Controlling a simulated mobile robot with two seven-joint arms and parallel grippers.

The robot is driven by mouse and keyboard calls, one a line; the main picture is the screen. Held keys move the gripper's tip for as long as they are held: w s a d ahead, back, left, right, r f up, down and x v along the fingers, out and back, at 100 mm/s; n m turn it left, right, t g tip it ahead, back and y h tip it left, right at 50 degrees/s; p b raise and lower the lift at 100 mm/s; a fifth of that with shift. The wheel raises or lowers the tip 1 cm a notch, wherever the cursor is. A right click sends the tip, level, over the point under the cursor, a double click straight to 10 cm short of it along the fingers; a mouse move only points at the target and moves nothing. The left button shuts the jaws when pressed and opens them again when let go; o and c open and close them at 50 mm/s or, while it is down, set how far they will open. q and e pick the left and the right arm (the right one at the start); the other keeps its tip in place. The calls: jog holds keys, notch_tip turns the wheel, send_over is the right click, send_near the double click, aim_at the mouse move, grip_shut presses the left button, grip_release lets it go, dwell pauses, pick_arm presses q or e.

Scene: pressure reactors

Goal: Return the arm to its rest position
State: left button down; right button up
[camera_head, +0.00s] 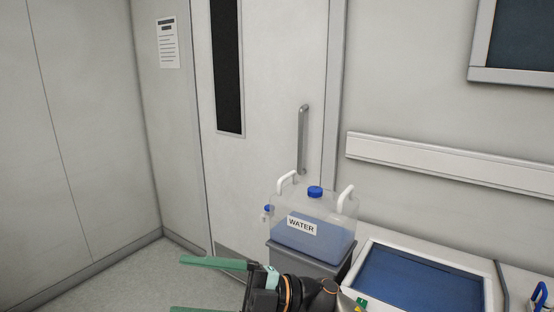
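My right gripper (178,285) is at the bottom of the head view, left of centre. Its black wrist comes in from the lower right, and its two green fingers point left. The fingers are spread wide apart with only floor visible between them, so it is open and empty. The lower finger is partly cut off by the bottom edge. My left gripper is not in view.
A clear water container (312,246) with a blue cap stands on a grey stand (285,256), just behind my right wrist. A blue-topped tray (415,283) lies right of it. A door (270,160) with a handle stands behind. Open floor (120,280) is at left.

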jog(key=w+d+f+m+t+h, duration=0.2)
jog(key=d+f+m+t+h, duration=0.5)
jog(key=f+m+t, duration=0.5)
jog(key=w+d+f+m+t+h, duration=0.2)
jog(key=d+f+m+t+h, duration=0.3)
jog(key=d+f+m+t, duration=0.65)
jog(key=s+d+f+m+g+h, duration=0.3)
jog(key=s+d+f+g, duration=0.2)
jog(key=s+f, duration=0.3)
jog(key=s+d+f+m+g+h, duration=0.3)
jog(key=s+d+f+m+g, duration=0.1)
jog(key=s+f, duration=0.5)
jog(key=shift+s+d+f+g+h+p, duration=0.15)
jog(key=shift+s+d+g+h+p, duration=0.15)
jog(key=shift+s+d+g+p, duration=0.25)
jog(key=shift+d+m, duration=0.1)
jog(key=shift+m, duration=0.15)
